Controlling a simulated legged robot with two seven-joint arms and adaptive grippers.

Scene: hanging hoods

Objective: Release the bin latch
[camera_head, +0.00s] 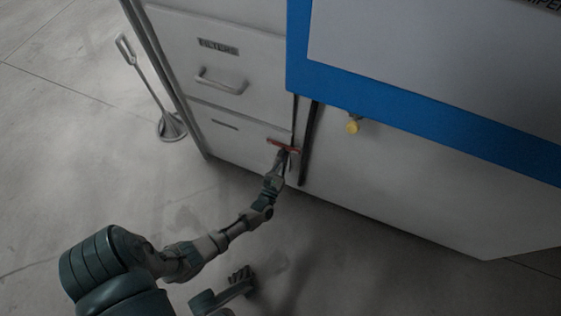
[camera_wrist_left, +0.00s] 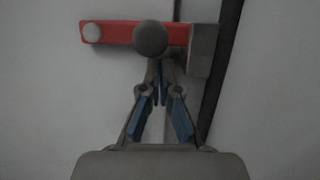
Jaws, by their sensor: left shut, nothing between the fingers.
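The bin latch is a red bar (camera_head: 282,145) on the lower front of the grey cabinet, near its right edge. In the left wrist view the red bar (camera_wrist_left: 120,32) lies level, with a pale round knob at its left end and a dark round knob (camera_wrist_left: 151,39) near its middle. A grey bracket (camera_wrist_left: 203,50) holds its right end. My left gripper (camera_head: 283,154) reaches up to the bar. In the left wrist view the gripper (camera_wrist_left: 158,62) is shut and empty, its tips just below the dark knob; I cannot tell whether they touch it.
The grey cabinet (camera_head: 245,121) has a drawer handle (camera_head: 221,82) above the latch. A blue-edged panel (camera_head: 420,112) juts out at upper right, with a yellow knob (camera_head: 352,127) below it. The floor in front is clear.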

